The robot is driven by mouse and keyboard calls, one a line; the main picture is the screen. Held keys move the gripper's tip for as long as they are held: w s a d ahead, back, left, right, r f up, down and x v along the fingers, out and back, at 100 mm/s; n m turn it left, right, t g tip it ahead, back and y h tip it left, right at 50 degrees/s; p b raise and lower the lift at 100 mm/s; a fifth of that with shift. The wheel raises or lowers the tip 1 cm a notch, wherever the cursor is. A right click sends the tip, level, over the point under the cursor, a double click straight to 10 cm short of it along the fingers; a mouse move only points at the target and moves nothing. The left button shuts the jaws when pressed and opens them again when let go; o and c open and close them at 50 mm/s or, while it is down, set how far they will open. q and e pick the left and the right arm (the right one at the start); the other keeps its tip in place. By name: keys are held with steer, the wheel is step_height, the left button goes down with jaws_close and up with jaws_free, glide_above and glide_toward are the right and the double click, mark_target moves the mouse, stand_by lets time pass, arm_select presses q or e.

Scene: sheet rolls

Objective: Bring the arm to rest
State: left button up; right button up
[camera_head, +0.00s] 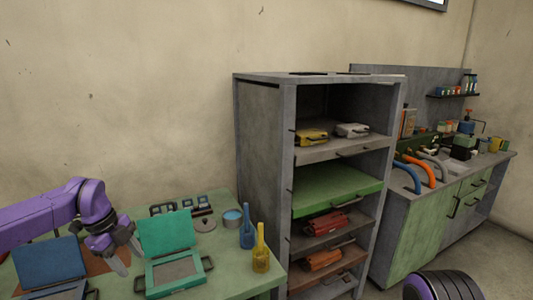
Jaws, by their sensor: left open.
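My left arm (50,215) is purple and comes in from the left edge over the green table. My left gripper (128,257) points down, open, with nothing seen between its fingers. It is between a blue open case (50,262) and a teal open case (168,233). Whether its fingertips touch the table or a case edge cannot be told. My right gripper is not in view.
The green table (222,268) also bears a blue bottle (247,237), a yellow bottle (261,255) and a pale blue bowl (232,217). A tall grey shelf (260,150) stands to the right. Beyond it is a workbench (425,225) with hoses. The wall space above the table is clear.

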arm_select(q)
steer(key=s+d+f+m+t+y+b, duration=0.1)
steer(key=s+f+m+t+y+b, duration=0.2)
steer(key=f+m, duration=0.65)
steer(key=s+d+f+m+y, duration=0.1)
steer(key=s+f+m+y, duration=0.25)
steer(key=f+m, duration=0.65)
steer(key=s+d+f+m+t+y+b, duration=0.1)
steer(key=s+f+m+t+y+b, duration=0.2)
steer(key=f+m, duration=0.7)
steer(key=s+f+m+g+h+b, duration=0.1)
steer(key=s+f+m, duration=0.3)
steer(key=s, duration=0.4)
steer(key=s+d+f+m+g+h+b, duration=0.1)
steer(key=s+f+m, duration=0.4)
steer(key=s, duration=0.4)
steer(key=s+f+m+g+h+b, duration=0.1)
steer(key=s+f+m, duration=0.3)
steer(key=s, duration=0.5)
steer(key=shift+d+f+m+g+b, duration=0.15)
steer(key=shift+m+g+b, duration=0.15)
steer(key=shift+m+b, duration=0.35)
